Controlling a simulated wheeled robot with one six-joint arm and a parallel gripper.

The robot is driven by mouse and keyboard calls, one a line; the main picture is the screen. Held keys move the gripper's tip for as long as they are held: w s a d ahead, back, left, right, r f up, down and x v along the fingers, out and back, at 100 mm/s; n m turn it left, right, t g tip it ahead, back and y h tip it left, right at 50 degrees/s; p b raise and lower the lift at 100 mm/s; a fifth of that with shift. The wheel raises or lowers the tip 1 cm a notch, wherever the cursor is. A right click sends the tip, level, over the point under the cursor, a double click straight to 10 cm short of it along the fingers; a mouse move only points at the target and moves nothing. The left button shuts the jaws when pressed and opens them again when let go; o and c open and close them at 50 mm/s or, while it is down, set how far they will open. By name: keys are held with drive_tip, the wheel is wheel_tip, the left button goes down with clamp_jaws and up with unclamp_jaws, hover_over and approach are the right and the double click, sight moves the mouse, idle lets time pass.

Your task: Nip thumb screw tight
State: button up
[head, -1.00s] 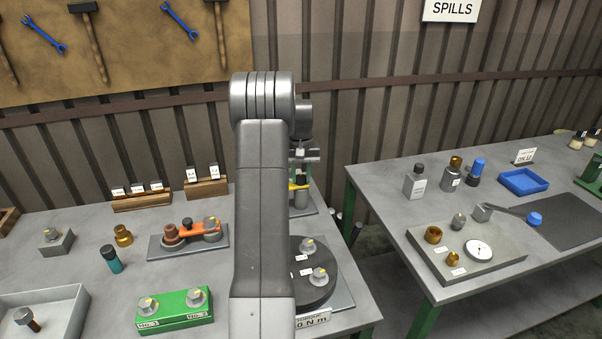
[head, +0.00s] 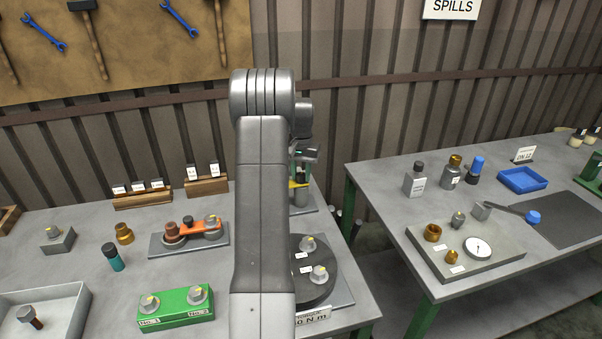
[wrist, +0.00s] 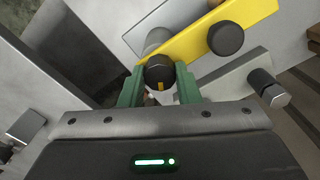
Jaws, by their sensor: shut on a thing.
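The thumb screw (wrist: 160,76) is a dark round knob with a yellow mark, in the wrist view at the end of a yellow bar (wrist: 195,37). My gripper (wrist: 160,84) has its green fingers on both sides of this knob and is shut on it. A second dark knob (wrist: 226,38) stands on the yellow bar to the right, apart from the fingers. In the head view my arm hides most of this spot; a piece of the yellow part (head: 299,185) shows just right of the arm.
A grey block with a dark-ended pin (wrist: 268,88) lies right of my gripper in the wrist view. In the head view, a dark round plate with bolts (head: 318,262) and a green block (head: 176,306) stand near my arm. A second table (head: 395,225) is at right.

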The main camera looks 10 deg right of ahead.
sight(301, 174)
drive_tip(key=o, duration=1)
drive_tip(key=shift+c, duration=0.2)
drive_tip(key=shift+r, duration=0.15)
wheel_tip(301, 174, up, 14)
drive_tip(key=b, duration=0.1)
drive_tip(key=shift+f, duration=0.2)
drive_tip(key=shift+f, duration=0.15)
wheel_tip(301, 174, down, 14)
drive_tip(key=shift+r+p, duration=0.15)
drive_tip(key=shift+p, duration=0.35)
